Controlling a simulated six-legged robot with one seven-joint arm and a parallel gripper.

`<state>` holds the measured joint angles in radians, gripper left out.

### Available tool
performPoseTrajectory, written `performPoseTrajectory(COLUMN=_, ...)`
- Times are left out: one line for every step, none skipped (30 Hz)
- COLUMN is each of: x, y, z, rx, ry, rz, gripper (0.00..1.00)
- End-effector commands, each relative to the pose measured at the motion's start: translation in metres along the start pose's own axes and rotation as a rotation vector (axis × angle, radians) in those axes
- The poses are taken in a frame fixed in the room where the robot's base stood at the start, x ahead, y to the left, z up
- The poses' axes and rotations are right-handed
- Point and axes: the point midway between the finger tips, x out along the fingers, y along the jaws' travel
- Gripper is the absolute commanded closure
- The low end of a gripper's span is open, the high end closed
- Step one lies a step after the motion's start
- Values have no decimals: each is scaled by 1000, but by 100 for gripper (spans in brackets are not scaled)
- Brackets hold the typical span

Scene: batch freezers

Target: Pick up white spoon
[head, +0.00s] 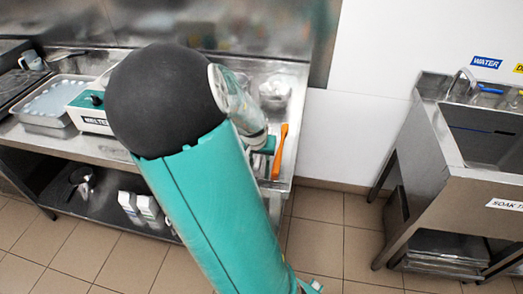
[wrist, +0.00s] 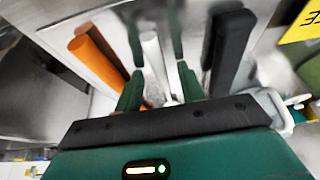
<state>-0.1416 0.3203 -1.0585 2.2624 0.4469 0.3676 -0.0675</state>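In the wrist view, the white spoon's pale handle (wrist: 154,58) stands out between the two green fingers of my gripper (wrist: 158,82). The fingers are apart, with a gap visible on each side of the handle, so my gripper is open around it. The spoon's far end is blurred and partly hidden by the gripper's body. In the head view, my arm covers most of the spot and I cannot make out the white spoon there.
An orange utensil (wrist: 98,50) lies left of the fingers; it also shows in the head view (head: 280,150). A black handle (wrist: 231,48) is close on the right. A melter (head: 93,110) and a tray (head: 45,118) sit left on the steel counter. A sink (head: 480,150) stands right.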

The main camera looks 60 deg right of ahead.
Motion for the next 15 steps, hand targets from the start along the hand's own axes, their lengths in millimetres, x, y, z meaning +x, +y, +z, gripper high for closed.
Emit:
performPoseTrajectory(x=0, y=0, z=0, rx=0, ry=0, rz=0, gripper=61)
performPoseTrajectory(x=1, y=0, z=0, rx=0, ry=0, rz=0, gripper=61)
performPoseTrajectory(x=1, y=0, z=1, rx=0, ry=-1, rz=0, gripper=61)
performPoseTrajectory(x=2, y=0, z=1, rx=0, ry=-1, rz=0, gripper=61)
performPoseTrajectory(x=2, y=0, z=1, rx=0, ry=-1, rz=0, gripper=61)
performPoseTrajectory(x=2, y=0, z=1, rx=0, ry=-1, rz=0, gripper=65)
performPoseTrajectory(x=2, y=0, z=1, rx=0, ry=-1, rz=0, gripper=71)
performPoseTrajectory(x=2, y=0, z=1, rx=0, ry=-1, rz=0, gripper=76)
performPoseTrajectory(x=2, y=0, z=1, rx=0, ry=-1, rz=0, gripper=84)
performPoseTrajectory(x=2, y=0, z=1, rx=0, ry=-1, rz=0, gripper=90)
performPoseTrajectory(x=2, y=0, z=1, rx=0, ry=-1, rz=0, gripper=96)
performPoseTrajectory(x=2, y=0, z=1, rx=0, ry=-1, rz=0, gripper=100)
performPoseTrajectory(x=2, y=0, z=1, rx=0, ry=-1, rz=0, gripper=100)
performPoseTrajectory(x=2, y=0, z=1, rx=0, ry=-1, rz=0, gripper=100)
performPoseTrajectory(x=2, y=0, z=1, rx=0, ry=-1, rz=0, gripper=100)
